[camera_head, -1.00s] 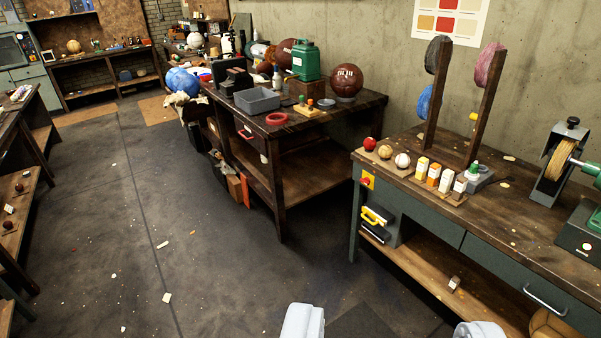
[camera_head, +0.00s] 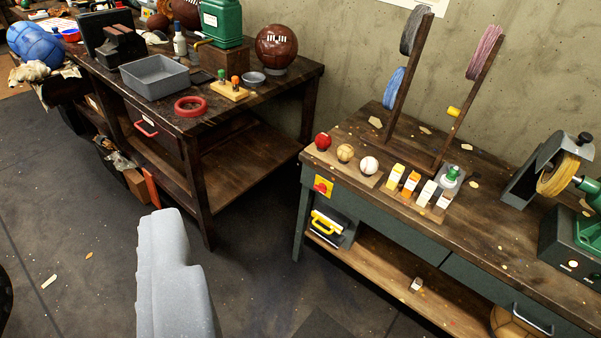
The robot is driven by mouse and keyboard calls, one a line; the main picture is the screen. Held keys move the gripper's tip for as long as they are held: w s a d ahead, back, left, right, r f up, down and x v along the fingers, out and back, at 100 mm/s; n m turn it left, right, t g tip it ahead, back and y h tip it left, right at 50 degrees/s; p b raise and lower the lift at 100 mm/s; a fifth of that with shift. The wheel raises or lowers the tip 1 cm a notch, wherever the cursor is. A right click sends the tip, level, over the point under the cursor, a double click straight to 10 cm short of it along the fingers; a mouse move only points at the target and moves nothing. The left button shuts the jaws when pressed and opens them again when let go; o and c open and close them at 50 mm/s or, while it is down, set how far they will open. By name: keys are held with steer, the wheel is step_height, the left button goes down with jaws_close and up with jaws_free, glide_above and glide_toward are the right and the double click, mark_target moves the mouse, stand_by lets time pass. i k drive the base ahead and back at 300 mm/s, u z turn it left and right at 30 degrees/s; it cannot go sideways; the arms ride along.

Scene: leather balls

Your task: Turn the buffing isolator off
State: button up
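The isolator (camera_head: 323,187) is a red rotary knob on a yellow plate, on the left front of the green-grey bench (camera_head: 400,225). The knob's exact angle is too small to read. The buffing machine (camera_head: 563,175) with its tan wheel and green body stands on the right end of that bench. My gripper (camera_head: 168,235) shows as a grey, stepped finger shape at the bottom left of centre. It appears left of and below the isolator, apart from it. I cannot tell whether a second finger lies behind this shape. No held thing is visible.
A yellow-handled box (camera_head: 328,226) sits just below the isolator. Small balls (camera_head: 345,152) and several little bottles (camera_head: 411,183) stand on the bench top above it. A dark wooden table (camera_head: 255,120) stands to the left. Floor is open between table and bench.

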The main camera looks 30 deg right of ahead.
mark_target(321, 188)
steer(key=z, duration=0.5)
steer(key=i, duration=1.4)
steer(key=z, duration=0.75)
steer(key=k, duration=0.75)
steer(key=z, duration=0.2)
steer(key=i, duration=0.85)
steer(key=u, duration=0.05)
